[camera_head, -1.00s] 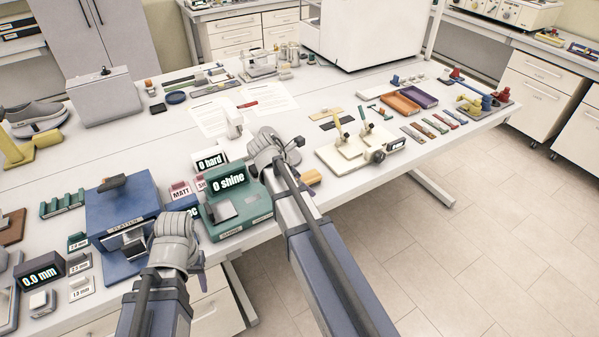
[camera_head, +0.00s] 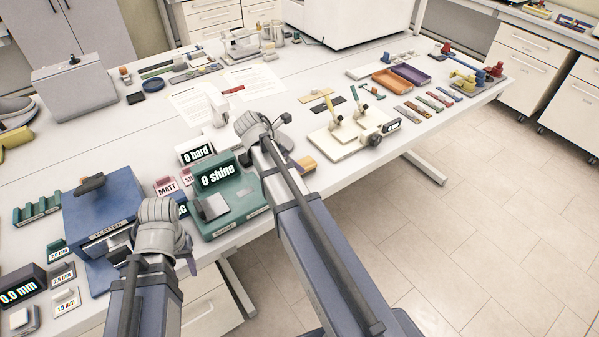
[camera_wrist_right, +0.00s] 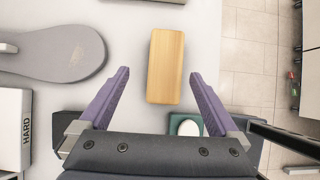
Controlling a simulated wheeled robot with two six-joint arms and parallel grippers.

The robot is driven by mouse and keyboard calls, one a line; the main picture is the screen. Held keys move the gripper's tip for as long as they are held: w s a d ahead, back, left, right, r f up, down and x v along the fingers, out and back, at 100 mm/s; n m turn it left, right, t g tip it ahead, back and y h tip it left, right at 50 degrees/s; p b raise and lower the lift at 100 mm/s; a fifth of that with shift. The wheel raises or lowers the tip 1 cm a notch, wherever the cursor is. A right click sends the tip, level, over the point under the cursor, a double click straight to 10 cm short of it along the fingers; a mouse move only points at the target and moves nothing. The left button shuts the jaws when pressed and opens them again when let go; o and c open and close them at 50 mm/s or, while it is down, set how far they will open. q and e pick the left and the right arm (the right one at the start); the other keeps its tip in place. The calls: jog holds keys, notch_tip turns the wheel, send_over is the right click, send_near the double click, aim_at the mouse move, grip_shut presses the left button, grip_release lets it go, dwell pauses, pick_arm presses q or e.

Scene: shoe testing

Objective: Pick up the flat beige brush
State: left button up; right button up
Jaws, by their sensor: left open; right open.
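A flat beige block, seen as the brush with its bristles out of sight, lies on the white table near the front edge in the head view (camera_head: 305,164). In the right wrist view the beige brush (camera_wrist_right: 165,66) lies lengthwise ahead of my right gripper (camera_wrist_right: 158,78). That gripper is open and empty, its purple fingers spread to either side of the brush's near part; contact cannot be told. In the head view my right arm hides its fingers. My left gripper (camera_head: 160,230) is beside the blue platen device, open, its fingers mostly hidden by the wrist.
A green shine meter (camera_head: 220,190) and a "0 hard" display (camera_head: 195,150) stand left of my right arm. A white stand with upright brushes (camera_head: 345,140) is behind the brush. A grey sole-shaped piece (camera_wrist_right: 55,52) lies left of it. The table edge is close on its right.

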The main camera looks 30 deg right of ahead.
jog(key=shift+s+b+x, duration=0.2)
jog(key=shift+b+x, duration=0.8)
jog(key=shift+x, duration=0.15)
jog(key=shift+s+b+x, duration=0.2)
jog(key=shift+b+x, duration=0.75)
jog(key=shift+x, duration=0.2)
jog(key=shift+d+f, duration=0.25)
jog(key=shift+r, duration=0.1)
jog(key=c, duration=1.5)
